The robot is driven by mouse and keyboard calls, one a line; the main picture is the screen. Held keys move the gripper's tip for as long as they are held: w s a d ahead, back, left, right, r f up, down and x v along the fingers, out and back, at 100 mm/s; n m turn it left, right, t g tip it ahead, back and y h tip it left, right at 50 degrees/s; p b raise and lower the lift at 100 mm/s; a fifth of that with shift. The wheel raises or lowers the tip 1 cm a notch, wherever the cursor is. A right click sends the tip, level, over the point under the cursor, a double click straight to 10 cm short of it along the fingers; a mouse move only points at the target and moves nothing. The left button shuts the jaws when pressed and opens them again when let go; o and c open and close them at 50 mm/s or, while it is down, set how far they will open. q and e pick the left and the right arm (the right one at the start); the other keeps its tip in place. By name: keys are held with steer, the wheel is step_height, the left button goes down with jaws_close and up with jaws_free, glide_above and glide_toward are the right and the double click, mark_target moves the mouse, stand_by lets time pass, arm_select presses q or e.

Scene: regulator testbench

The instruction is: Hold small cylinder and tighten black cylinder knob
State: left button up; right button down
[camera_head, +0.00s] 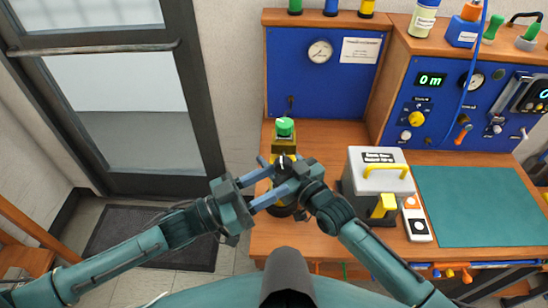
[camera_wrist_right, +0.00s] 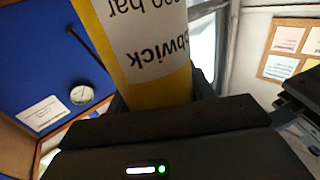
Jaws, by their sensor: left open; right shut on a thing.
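A yellow cylinder (camera_wrist_right: 172,88) with a white printed label fills the top of the right wrist view. My right gripper (camera_head: 284,174) is shut on it over the front left of the wooden bench. In the head view, the cylinder is mostly hidden by my grippers. My left gripper (camera_head: 274,189) is open, close beside the cylinder from the left and just below my right gripper's fingers. I cannot tell whether its fingers touch the cylinder.
A grey box with a yellow handle (camera_head: 385,170) and a small orange-and-white control (camera_head: 417,220) stand to the right. A green mat (camera_head: 478,205) lies clear. The blue panel (camera_head: 300,75) with a gauge rises behind.

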mark_target(278, 160)
arm_select(q)
steer(key=w+a+r+m+g, duration=0.1)
steer(key=a+r+m+g, duration=0.15)
steer(key=a+g, duration=0.25)
steer(key=w+a+r+m+g, duration=0.2)
steer(key=a+m+g, duration=0.2)
steer(key=a, duration=0.2)
steer(key=d, duration=1.2)
steer(key=shift+s+f, duration=0.15)
steer(key=shift+f, duration=0.15)
jaws_close()
